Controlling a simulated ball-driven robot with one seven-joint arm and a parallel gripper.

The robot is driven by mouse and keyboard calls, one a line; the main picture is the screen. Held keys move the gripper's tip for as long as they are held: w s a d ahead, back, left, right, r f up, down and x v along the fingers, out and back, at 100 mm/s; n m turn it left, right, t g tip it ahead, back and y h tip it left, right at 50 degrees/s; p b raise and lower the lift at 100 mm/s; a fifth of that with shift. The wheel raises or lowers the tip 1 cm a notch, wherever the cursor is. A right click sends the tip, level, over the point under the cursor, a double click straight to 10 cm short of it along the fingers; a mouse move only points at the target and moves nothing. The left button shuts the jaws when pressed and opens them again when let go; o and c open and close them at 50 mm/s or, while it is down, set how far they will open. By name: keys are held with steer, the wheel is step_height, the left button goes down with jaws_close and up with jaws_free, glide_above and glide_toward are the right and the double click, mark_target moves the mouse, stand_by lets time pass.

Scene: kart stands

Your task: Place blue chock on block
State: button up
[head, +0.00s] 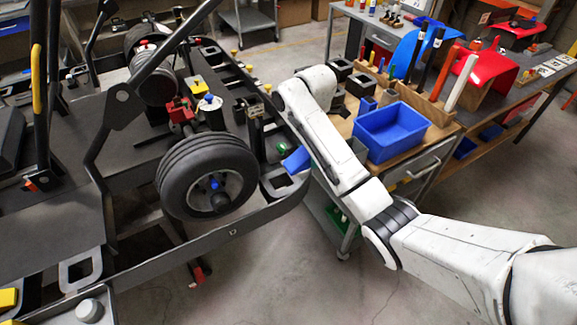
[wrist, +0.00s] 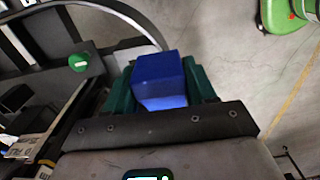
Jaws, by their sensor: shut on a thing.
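In the head view my gripper (head: 283,150) is mostly hidden behind the arm and chock. Black square blocks (head: 360,85) stand on the wooden cart top to the right. I cannot tell which thing is the task's block.
The kart's black wheel (head: 205,177) and its frame rail lie close to the left of my gripper. A blue bin (head: 391,131) stands on the wooden cart to the right of my arm. Open concrete floor lies in front of the cart.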

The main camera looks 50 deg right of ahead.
mark_target(291, 156)
steer(key=w+f+b, duration=0.1)
steer(key=w+f, duration=0.1)
steer(key=w+f+b, duration=0.1)
steer(key=w+f, duration=0.1)
steer(key=w+f+b, duration=0.1)
steer(key=w, duration=0.1)
steer(key=shift+w+a+f, duration=0.15)
steer(key=shift+a+f, duration=0.2)
steer(key=shift+f, duration=0.05)
steer(key=shift+w+a+f, duration=0.1)
steer(key=shift+w+f, duration=0.35)
steer(key=shift+f, duration=1.6)
steer(key=shift+f, duration=0.15)
steer(key=o, duration=1.1)
step_height(291, 156, up, 12)
